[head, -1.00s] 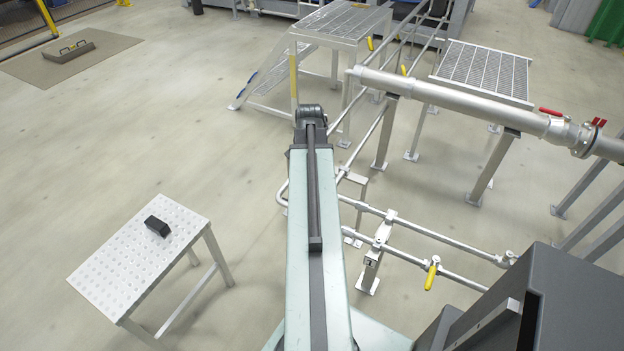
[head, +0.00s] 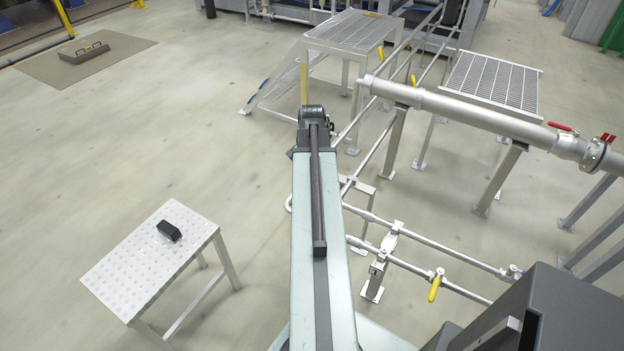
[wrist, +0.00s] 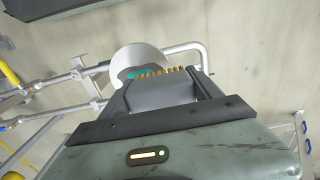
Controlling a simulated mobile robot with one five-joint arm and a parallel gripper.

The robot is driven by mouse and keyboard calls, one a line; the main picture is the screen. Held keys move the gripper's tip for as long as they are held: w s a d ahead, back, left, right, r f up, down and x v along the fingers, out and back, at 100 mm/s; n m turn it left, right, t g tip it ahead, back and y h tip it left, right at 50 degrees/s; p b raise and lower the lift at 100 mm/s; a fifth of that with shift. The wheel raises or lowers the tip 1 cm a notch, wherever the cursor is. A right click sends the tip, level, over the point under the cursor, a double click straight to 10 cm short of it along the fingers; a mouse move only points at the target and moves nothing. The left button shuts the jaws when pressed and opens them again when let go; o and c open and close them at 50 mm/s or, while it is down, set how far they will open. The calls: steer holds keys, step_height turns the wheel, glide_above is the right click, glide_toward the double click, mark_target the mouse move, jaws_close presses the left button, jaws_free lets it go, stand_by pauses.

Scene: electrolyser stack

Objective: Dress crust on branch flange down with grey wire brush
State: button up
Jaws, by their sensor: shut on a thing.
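In the wrist view my gripper (wrist: 158,79) is shut on the grey wire brush (wrist: 165,95). The brush's grey body sits between the dark fingers, and its row of yellowish bristles shows along the far edge. Just beyond the bristles is the pale round branch flange (wrist: 138,55). A teal patch of crust (wrist: 134,74) shows on its face, partly hidden by the brush. Bristles and crust overlap in the picture; I cannot tell whether they touch. In the head view my arm hides the gripper, brush and flange.
A perforated table (head: 120,285) with a black block (head: 169,231) stands at left. Low pipework with a yellow-handled valve (head: 435,285) and a thick raised pipe (head: 460,108) lie to the right. Open floor lies ahead left.

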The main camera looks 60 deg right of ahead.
step_height(320, 180, up, 5)
steer(key=p, duration=0.4)
steer(key=shift+r, duration=0.15)
